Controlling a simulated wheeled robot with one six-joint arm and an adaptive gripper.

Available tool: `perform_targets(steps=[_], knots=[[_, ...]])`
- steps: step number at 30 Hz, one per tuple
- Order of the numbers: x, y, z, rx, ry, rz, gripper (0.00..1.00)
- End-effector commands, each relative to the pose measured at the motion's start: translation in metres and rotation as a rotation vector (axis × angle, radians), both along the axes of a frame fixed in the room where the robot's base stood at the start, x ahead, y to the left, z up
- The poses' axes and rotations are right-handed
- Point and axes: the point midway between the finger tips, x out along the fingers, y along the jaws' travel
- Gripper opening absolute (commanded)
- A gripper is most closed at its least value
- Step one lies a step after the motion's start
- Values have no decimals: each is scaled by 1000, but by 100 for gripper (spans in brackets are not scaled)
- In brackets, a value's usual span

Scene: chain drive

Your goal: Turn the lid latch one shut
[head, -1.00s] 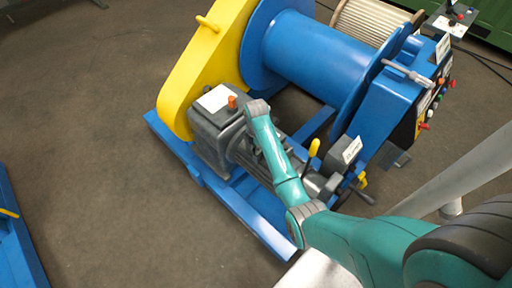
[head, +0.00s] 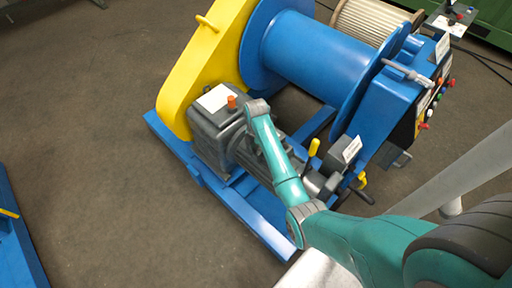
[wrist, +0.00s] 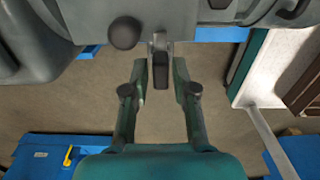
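A small latch (wrist: 160,70) with a metal arm and a dark grip hangs from the lower edge of a grey housing in the wrist view. It is likely the lid latch, though no marking shows which one it is. My gripper (wrist: 160,75) is open, with one finger on each side of the dark grip. A gap shows between the grip and each finger. In the head view my arm reaches over the grey gearbox (head: 207,128) of the winch. My fingers and the latch cannot be made out there.
A dark round knob (wrist: 125,33) sticks out left of the latch. In the head view, an orange cap (head: 232,102) and a yellow lever (head: 313,147) stand near my arm. The blue drum (head: 315,48) and yellow guard (head: 205,60) rise behind. The floor at left is mostly clear.

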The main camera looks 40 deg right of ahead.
Motion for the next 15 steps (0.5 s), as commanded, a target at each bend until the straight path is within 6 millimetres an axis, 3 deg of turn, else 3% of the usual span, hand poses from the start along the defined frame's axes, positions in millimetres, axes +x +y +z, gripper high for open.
perform_targets(steps=[8, 15], knots=[[0, 0, 2, 1, 1, -1, 27], [0, 0, 33, -1, -2, -1, 27]])
